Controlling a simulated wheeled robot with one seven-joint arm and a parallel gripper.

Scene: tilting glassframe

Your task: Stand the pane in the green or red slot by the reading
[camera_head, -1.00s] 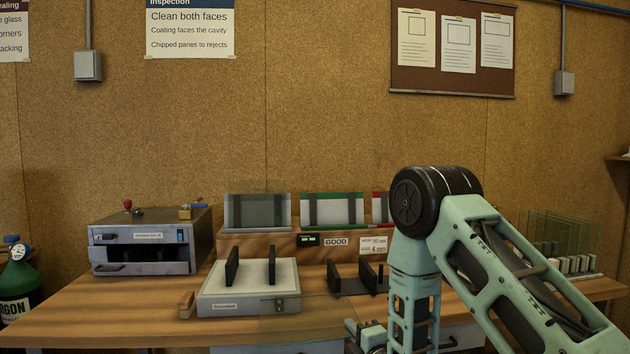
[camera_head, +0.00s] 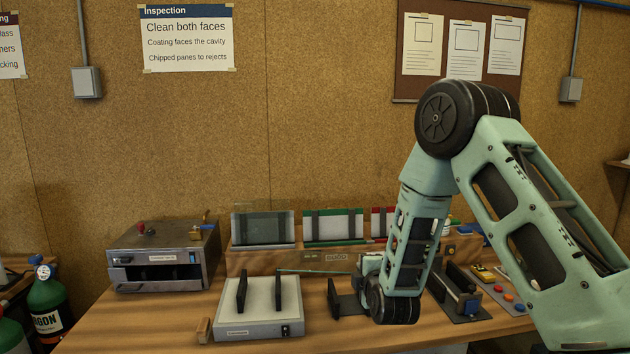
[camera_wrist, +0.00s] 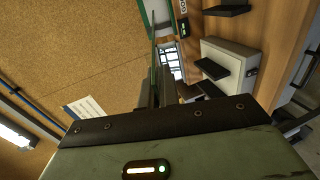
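My gripper (camera_head: 358,279) is low over the bench, partly hidden by my arm. It is shut on a glass pane (camera_head: 315,271), seen edge-on as a thin teal line in front of the raised shelf. In the wrist view the fingers (camera_wrist: 155,88) point at the pane's thin green edge (camera_wrist: 153,48). The green slot rack (camera_head: 333,226) stands on the shelf, with the red slot rack (camera_head: 379,223) to its right, partly hidden by my arm. The GOOD label (camera_head: 336,257) is on the shelf front, dim behind the pane. The reading beside it is not legible.
A grey-edged rack (camera_head: 262,228) stands left of the green one. A white platform with black uprights (camera_head: 258,308) is in front. A metal oven-like box (camera_head: 160,258) is at left. A black fixture (camera_head: 458,295) and coloured buttons (camera_head: 508,296) are at right.

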